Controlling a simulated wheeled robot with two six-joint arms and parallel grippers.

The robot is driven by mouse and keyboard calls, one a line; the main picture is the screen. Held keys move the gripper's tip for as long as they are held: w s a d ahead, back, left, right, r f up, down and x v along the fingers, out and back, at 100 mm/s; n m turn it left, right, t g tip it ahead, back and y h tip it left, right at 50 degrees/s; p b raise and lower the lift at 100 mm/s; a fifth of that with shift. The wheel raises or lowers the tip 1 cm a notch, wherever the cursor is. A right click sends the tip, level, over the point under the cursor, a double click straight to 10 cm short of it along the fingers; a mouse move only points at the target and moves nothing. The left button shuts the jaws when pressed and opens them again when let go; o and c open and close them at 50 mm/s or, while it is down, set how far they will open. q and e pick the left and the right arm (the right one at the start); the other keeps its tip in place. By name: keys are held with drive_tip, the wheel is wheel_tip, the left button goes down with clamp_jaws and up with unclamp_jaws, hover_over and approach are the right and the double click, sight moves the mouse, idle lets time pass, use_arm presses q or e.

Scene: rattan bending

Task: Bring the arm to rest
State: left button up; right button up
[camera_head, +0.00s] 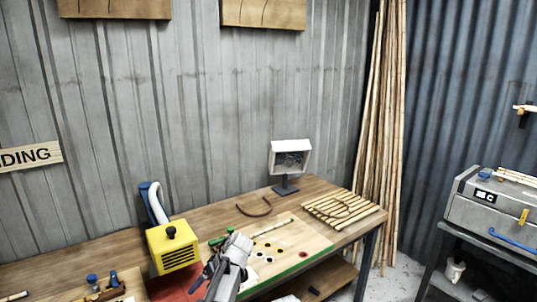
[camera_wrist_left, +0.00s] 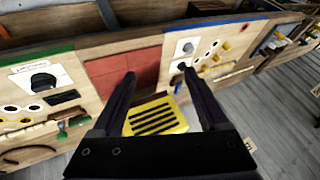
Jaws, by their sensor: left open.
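My left gripper (camera_head: 208,277) is over the workbench (camera_head: 215,212), just right of the yellow box. In the left wrist view its two dark fingers (camera_wrist_left: 160,75) are spread wide with nothing between their tips. The yellow box (camera_head: 174,247) with a black knob stands at the bench's left part; its slotted face (camera_wrist_left: 155,116) shows beyond and between the fingers. The red mat (camera_wrist_left: 122,77) lies beyond the fingertips. My right gripper is in neither view.
A curved dark strip (camera_head: 254,209), a slatted rattan mat (camera_head: 343,208) and a small screen on a stand (camera_head: 290,160) are on the bench. Tall rattan poles (camera_head: 383,130) lean in the corner. A grey machine (camera_head: 495,208) stands at right. The air above the bench is mostly clear.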

use_arm(q)
drive_tip(key=s+d+f+m+h, duration=0.2)
drive_tip(key=s+m+h, duration=0.15)
drive_tip(key=s, duration=0.55)
drive_tip(key=s+d+f+m+h, duration=0.1)
drive_tip(key=s+f+m+h, duration=0.2)
drive_tip(key=s, duration=0.6)
drive_tip(key=s+d+f+m+b, duration=0.2)
drive_tip(key=s+d+f+b, duration=0.1)
drive_tip(key=d, duration=0.3)
drive_tip(key=s+d+f+m+g+b, duration=0.1)
drive_tip(key=s+d+f+m+b, duration=0.2)
drive_tip(key=d+f+b, duration=0.1)
drive_tip(key=shift+d+f+y+b, duration=0.3)
drive_tip(key=shift+d+y+b, duration=0.05)
drive_tip(key=shift+d+b, duration=0.55)
drive_tip(key=shift+a, duration=0.1)
